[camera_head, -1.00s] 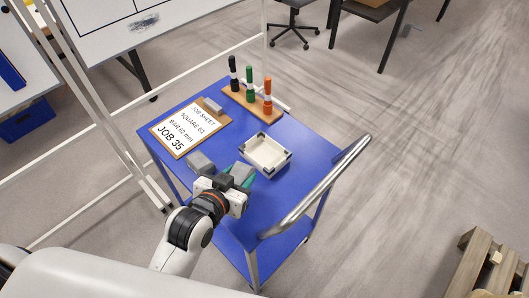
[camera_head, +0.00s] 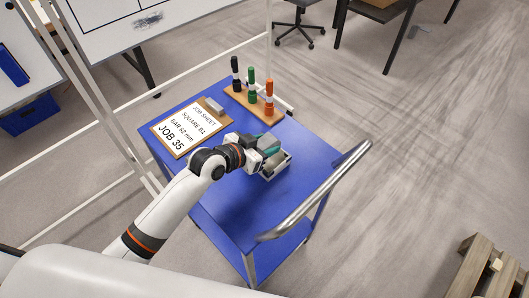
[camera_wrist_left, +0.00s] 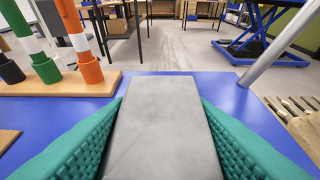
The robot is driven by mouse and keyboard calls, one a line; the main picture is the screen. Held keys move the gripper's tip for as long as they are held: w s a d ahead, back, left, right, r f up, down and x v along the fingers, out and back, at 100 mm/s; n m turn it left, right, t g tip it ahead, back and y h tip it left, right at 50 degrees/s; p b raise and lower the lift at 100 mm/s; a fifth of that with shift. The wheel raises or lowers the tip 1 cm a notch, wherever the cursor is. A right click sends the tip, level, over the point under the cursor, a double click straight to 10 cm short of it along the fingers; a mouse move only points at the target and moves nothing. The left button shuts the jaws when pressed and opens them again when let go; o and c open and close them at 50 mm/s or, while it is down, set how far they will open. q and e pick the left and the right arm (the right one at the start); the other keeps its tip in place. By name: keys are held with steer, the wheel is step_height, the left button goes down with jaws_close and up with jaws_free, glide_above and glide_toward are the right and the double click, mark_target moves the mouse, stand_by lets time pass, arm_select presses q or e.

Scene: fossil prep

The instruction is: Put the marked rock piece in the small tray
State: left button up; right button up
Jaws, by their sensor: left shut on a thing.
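The rock piece (camera_wrist_left: 163,130) is a long grey block in the left wrist view, pinched between the two teal ribbed pads of my left gripper (camera_head: 266,148). No mark can be made out on the faces I see. My right gripper is not in view.
A job sheet clipboard (camera_head: 184,127) lies left of the tray on the blue cart (camera_head: 245,205). A wooden stand with black, green and orange markers (camera_head: 252,92) is behind the tray. A metal handle (camera_head: 318,190) runs along the cart's right side. The cart's front is clear.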

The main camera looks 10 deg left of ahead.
arm_select(q)
steer(key=shift+f, duration=1.8)
steer(key=shift+f, duration=0.2)
steer(key=o, duration=1.2)
steer(key=shift+r, duration=0.1)
steer(key=shift+s+r, duration=0.1)
steer(key=v, duration=1.2)
steer(key=shift+b, duration=0.3)
